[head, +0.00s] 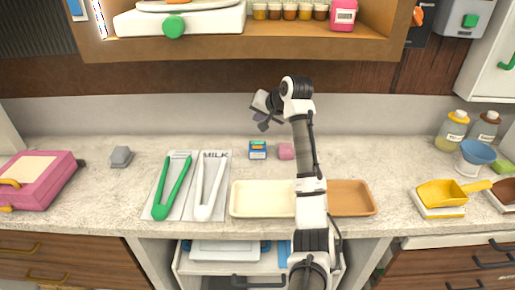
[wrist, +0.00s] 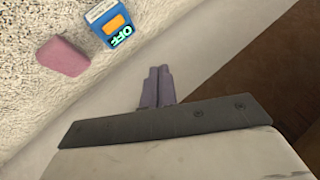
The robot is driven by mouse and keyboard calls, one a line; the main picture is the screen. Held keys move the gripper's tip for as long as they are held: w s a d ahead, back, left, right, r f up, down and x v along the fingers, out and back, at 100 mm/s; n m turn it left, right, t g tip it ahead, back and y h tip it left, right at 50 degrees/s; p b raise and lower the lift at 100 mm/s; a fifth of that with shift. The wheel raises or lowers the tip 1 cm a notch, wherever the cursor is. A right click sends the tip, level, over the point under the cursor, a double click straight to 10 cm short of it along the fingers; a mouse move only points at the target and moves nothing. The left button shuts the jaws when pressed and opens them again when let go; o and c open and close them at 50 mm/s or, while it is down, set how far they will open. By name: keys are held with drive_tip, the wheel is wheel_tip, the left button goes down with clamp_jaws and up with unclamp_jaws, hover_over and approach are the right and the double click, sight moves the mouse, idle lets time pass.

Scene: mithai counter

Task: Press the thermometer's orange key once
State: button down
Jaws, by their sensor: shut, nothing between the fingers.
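The thermometer (head: 258,150) is a small blue box on the counter, just left of the arm. In the wrist view the thermometer (wrist: 92,27) shows at the top, with an orange key (wrist: 113,24) on its face and a display (wrist: 122,37) that reads OFF. My gripper (head: 263,126) is above the counter near the back wall, apart from the thermometer. In the wrist view its two fingers (wrist: 157,86) are together and empty. Nothing hides the key in the wrist view.
A pink block (head: 286,151) lies right beside the thermometer. Tongs on trays, one marked MILK (head: 215,158), lie to the left. A cream tray (head: 262,213) and a brown tray (head: 358,210) are in front. A shelf (head: 230,47) overhangs the back.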

drive_tip(key=b, duration=0.5)
hover_over(254, 145)
drive_tip(key=s+d, duration=0.2)
wheel_tip(254, 145, down, 6)
drive_tip(key=shift+w, duration=0.1)
drive_tip(key=shift+a+f+b, duration=0.1)
drive_tip(key=shift+f+b, duration=0.3)
drive_tip(key=shift+f, duration=0.75)
drive_tip(key=shift+f, duration=0.2)
drive_tip(key=shift+f, duration=0.2)
drive_tip(key=shift+f, duration=0.45)
idle(1.1)
drive_tip(key=shift+r+p, duration=0.85)
drive_tip(key=shift+p, duration=0.2)
drive_tip(key=shift+r, duration=0.1)
